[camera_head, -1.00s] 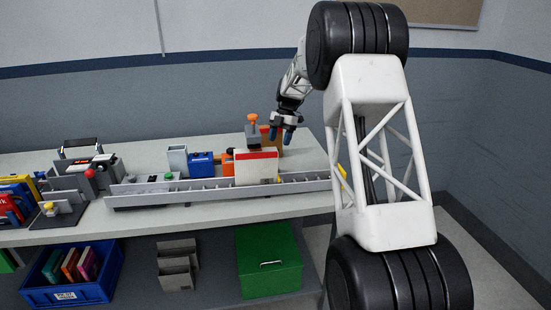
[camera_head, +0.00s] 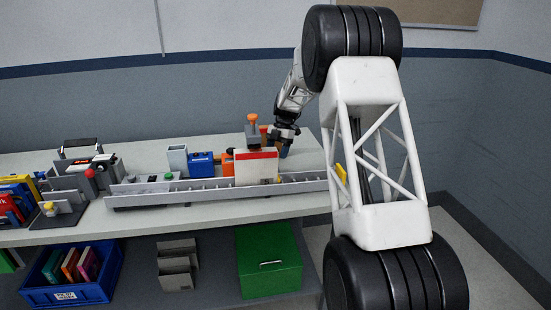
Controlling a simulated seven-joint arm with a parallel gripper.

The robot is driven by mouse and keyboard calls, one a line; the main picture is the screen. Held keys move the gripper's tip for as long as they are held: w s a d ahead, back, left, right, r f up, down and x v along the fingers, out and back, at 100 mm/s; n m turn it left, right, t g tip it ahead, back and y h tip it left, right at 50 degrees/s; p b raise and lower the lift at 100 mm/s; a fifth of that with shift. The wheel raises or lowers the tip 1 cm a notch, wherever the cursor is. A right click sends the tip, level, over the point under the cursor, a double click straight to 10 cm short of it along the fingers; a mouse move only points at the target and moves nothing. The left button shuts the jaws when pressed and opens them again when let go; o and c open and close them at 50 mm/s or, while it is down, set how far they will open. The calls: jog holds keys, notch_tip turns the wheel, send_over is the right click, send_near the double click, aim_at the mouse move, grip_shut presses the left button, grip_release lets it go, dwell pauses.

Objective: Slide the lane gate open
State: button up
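The lane gate looks to be the white panel with a red top stripe (camera_head: 256,169), upright on the long grey rail (camera_head: 205,192) on the bench. My gripper (camera_head: 280,148) is just behind and to the right of the panel's top right corner. One dark blue fingertip shows beside the panel; the other finger is hidden or not distinct, so its opening cannot be told. I cannot tell whether it touches anything. A grey block with an orange knob (camera_head: 252,118) stands behind the panel, close to my gripper's left.
A blue box (camera_head: 201,164), a grey open holder (camera_head: 177,160) and an orange piece (camera_head: 227,164) stand behind the rail. Several fixtures crowd the bench's left end. A green box (camera_head: 269,262) and a blue crate (camera_head: 68,294) sit below. The bench's right end is clear.

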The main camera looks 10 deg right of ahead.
jog(key=shift+x, duration=1.3)
jog(key=shift+c, duration=0.3)
